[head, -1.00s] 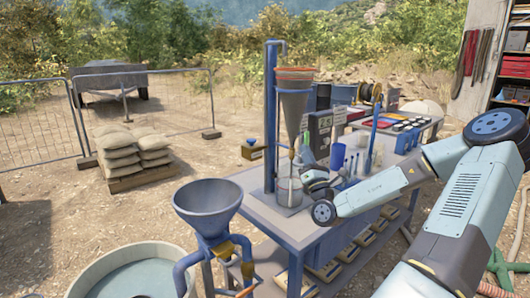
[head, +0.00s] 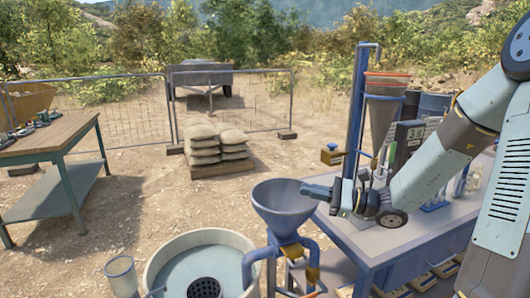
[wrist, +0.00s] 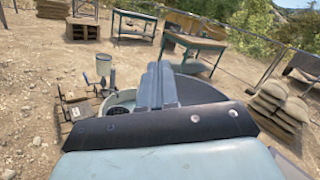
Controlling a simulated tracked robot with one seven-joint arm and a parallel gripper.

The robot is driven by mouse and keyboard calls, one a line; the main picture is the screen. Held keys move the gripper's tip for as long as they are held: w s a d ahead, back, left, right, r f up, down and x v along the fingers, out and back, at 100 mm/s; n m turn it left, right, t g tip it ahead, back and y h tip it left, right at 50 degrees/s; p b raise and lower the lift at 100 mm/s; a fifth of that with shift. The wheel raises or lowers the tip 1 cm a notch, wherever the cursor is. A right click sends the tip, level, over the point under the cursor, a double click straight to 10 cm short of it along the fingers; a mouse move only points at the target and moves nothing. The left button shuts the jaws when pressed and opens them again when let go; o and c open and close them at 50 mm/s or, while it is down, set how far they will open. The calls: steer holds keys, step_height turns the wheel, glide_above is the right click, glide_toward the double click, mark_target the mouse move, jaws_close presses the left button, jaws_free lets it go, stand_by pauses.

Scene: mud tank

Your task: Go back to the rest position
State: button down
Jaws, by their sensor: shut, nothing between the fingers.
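My gripper (head: 308,191) is shut and empty. In the head view it points left, above the blue-framed bench and beside the rim of the blue-grey hopper funnel (head: 284,205). In the wrist view its closed fingers (wrist: 158,86) stick out ahead, with the round tank behind them. The large cone funnel (head: 383,115) hangs on its blue stand behind my wrist. My arm hides the lower end of the cone and part of the bench top.
The blue-framed bench (head: 365,240) stands below my arm. The round tank (head: 160,258) is front left of the hopper. A wooden workbench (head: 50,138) stands at the left. Sandbags (head: 218,145) lie on a pallet before the mesh fence (head: 140,105). Bare ground lies between.

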steer(key=s+a+f+n+g+h, duration=0.1)
steer(key=s+n+g+h, duration=0.2)
steer(key=s+n+h, duration=0.3)
steer(key=s+f+n+g+h, duration=0.25)
steer(key=s+n+h, duration=0.2)
steer(key=s, duration=0.25)
steer(key=s+d+r+n+t+h, duration=0.5)
steer(key=s+d+r+t+h, duration=0.1)
steer(key=d+r, duration=0.6)
steer(key=shift+s+d+r+h, duration=0.15)
steer(key=shift+s+d+h, duration=0.1)
steer(key=shift+s+h, duration=0.7)
